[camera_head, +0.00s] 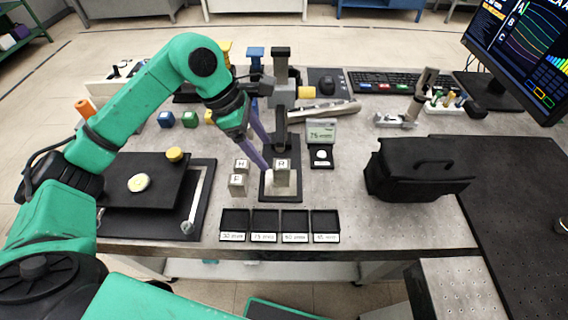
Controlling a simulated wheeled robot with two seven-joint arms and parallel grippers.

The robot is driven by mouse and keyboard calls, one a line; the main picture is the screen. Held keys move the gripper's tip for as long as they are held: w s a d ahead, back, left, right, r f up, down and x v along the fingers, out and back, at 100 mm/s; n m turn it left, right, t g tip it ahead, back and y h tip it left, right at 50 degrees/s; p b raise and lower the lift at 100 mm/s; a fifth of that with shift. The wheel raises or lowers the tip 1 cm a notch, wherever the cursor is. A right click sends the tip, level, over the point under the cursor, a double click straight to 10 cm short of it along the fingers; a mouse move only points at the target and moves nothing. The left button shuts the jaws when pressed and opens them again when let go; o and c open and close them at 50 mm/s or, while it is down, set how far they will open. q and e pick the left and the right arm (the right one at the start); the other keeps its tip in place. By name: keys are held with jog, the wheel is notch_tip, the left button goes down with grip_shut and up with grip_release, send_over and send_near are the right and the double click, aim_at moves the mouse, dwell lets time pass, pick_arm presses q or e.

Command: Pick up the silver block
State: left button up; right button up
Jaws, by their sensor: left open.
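A silver block (281,180) with a letter on its face, perhaps A, sits on a black stand at the middle of the table. Two more pale silver blocks stand to its left, one marked H (242,166) and one in front of it (237,186), perhaps marked E. My left gripper (266,165) reaches down from the upper left on its long purple fingers. It is open, with its tips close beside the upper left of the block on the stand. Contact cannot be told. My right gripper is not in view.
Several black labelled trays (265,222) line the front edge. A small display (321,133) stands right of the stand, and a black bin (418,169) farther right. A black platform with a yellow knob (174,154) is at left. Keyboard (400,82) and monitor are behind.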

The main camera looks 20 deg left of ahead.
aim_at(280, 173)
pick_arm(q)
jog(key=p+x, duration=0.1)
jog(key=x, duration=0.3)
jog(key=shift+s+d, duration=0.15)
jog(key=shift+d, duration=0.05)
jog(key=x, duration=0.2)
jog(key=p+x, duration=0.1)
jog(key=x, duration=0.1)
jog(key=p+x, duration=0.1)
jog(key=x, duration=0.1)
jog(key=shift+w+a+f, duration=0.1)
jog(key=shift+w+f, duration=0.15)
jog(key=shift+f, duration=0.15)
grip_shut()
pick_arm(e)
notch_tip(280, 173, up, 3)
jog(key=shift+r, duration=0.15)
